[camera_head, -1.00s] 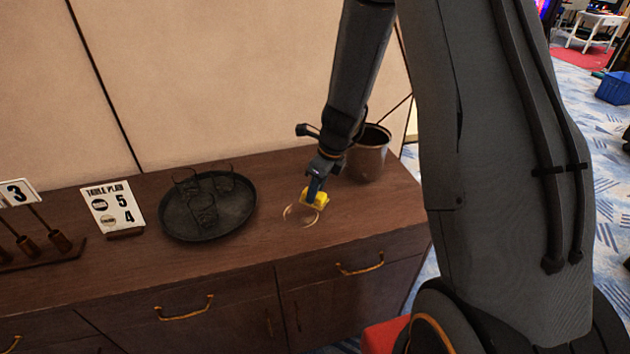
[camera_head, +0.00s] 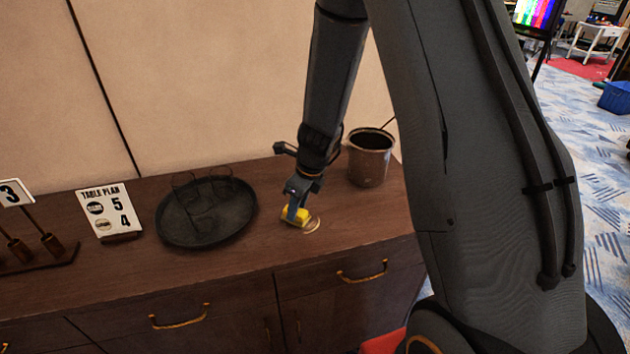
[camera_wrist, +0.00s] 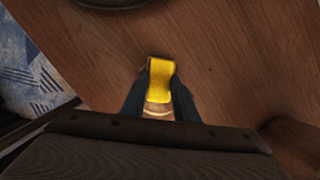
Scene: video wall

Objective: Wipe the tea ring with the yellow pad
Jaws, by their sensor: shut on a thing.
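My gripper (camera_head: 295,208) is shut on the yellow pad (camera_head: 294,217) and holds it down at the sideboard top. The pad also shows between the fingers in the wrist view (camera_wrist: 161,78). The tea ring (camera_head: 313,226) is a pale curved mark on the brown wood. The pad covers its left part, and its right part shows beside the pad. In the wrist view a pale bit of the ring (camera_wrist: 158,110) shows just below the pad. I cannot tell how firmly the pad presses on the wood.
A dark round tray (camera_head: 168,226) with several glasses stands left of the pad on the sideboard (camera_head: 250,252). A brown bucket (camera_head: 369,160) stands to the right, near the back. A table plan card (camera_head: 108,214) stands further left. Clear wood lies in front of the pad.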

